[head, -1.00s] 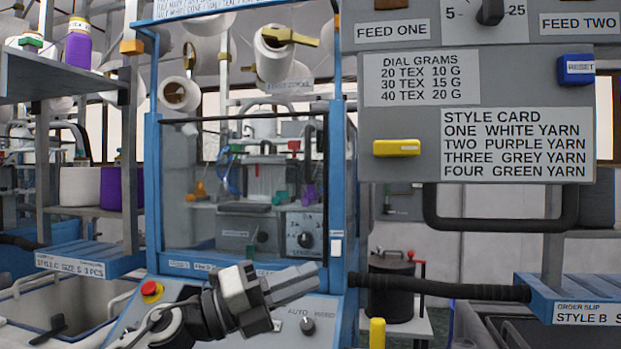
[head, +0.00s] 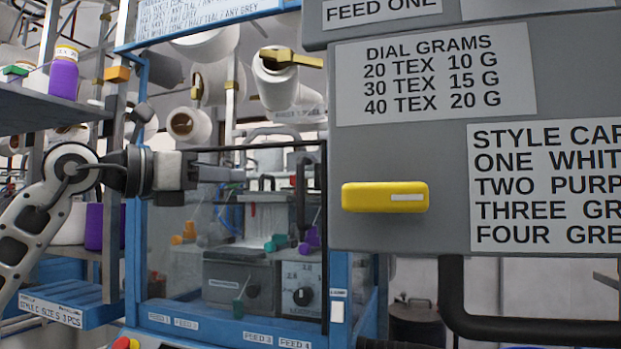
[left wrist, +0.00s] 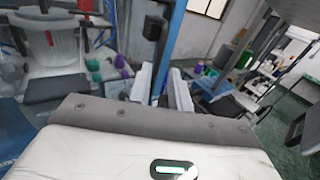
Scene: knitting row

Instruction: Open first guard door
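The guard door (head: 180,262) is a clear panel with a black top edge in the blue machine frame (head: 133,230). It looks shut. A dark upright bar, perhaps its handle (head: 300,195), shows near its right side. My left gripper (head: 240,174) is in front of the upper part of the door, pointing right, left of that bar. I see no contact with the door or bar. In the left wrist view the two fingers (left wrist: 161,88) stand apart, and a blue post shows between them. The gripper is open and empty. My right gripper is not in view.
A grey panel with a yellow switch (head: 385,197) and a style card (head: 545,190) stands close at right. A shelf with a purple cone (head: 63,75) is at left. Yarn cones (head: 275,80) hang above the door. A red button (head: 122,343) is low at left.

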